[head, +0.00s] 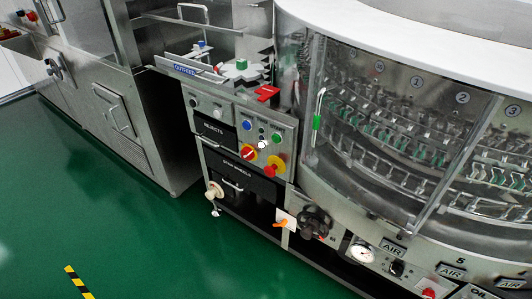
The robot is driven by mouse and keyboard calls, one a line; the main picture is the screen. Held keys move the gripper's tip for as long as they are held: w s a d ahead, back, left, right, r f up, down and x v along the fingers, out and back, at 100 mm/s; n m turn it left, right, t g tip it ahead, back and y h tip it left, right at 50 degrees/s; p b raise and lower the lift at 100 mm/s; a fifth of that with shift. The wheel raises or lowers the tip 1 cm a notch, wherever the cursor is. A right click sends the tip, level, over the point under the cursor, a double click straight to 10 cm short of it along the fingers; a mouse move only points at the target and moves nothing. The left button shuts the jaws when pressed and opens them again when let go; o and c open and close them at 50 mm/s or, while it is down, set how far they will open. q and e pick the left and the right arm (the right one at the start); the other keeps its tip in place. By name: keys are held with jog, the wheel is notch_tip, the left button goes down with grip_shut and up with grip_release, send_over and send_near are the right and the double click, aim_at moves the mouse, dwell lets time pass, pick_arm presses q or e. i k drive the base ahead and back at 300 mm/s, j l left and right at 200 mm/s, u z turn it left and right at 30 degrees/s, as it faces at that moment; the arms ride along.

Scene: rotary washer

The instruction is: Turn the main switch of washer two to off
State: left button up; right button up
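In the head view, a steel control panel (229,117) stands left of a large round glazed washer (395,140). No label reading "washer two" or "main switch" can be made out, so I cannot tell for sure which control is the main switch. Neither of my grippers is in view.
A blue button (247,125) and a green button (277,140) sit above these controls. A black knob (314,222), an orange-handled valve (281,223) and a gauge (362,253) are lower right.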

aim_at(247, 154)
jog(key=i+j+z, duration=0.1)
jog(key=j+z, duration=0.3)
jog(key=i+j+z, duration=0.1)
jog(key=z, duration=0.25)
jog(key=j+z, duration=0.4)
jog(key=j, duration=0.2)
jog(key=j+z, duration=0.4)
jog(key=j, duration=0.25)
